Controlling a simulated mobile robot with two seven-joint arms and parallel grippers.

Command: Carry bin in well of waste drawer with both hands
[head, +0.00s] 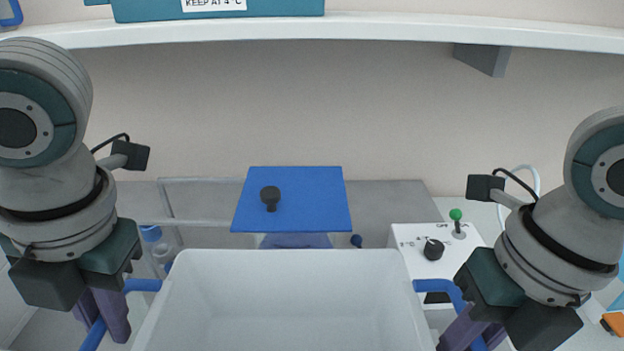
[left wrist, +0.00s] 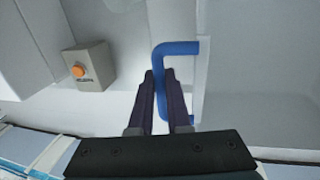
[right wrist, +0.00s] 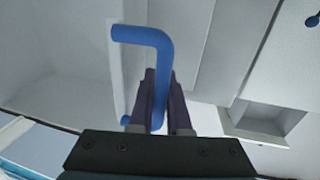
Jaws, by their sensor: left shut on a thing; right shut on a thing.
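A white bin (head: 285,300) with blue side handles is at the bottom middle of the head view, upright and seemingly empty where its inside shows. My left gripper (head: 105,318) is shut on the bin's left blue handle (head: 142,285); the left wrist view shows the handle (left wrist: 178,48) between the fingers (left wrist: 162,90). My right gripper (head: 462,330) is shut on the right blue handle (head: 440,287); the right wrist view shows that handle (right wrist: 142,36) between the fingers (right wrist: 158,90). The bin's underside is hidden. I cannot make out the waste drawer.
Behind the bin are a blue square plate (head: 292,200) with a black knob and a white control box (head: 425,240) with a green-topped lever. A shelf (head: 350,30) carrying a teal box (head: 150,10) runs above. A grey box with an orange button (left wrist: 88,68) shows in the left wrist view.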

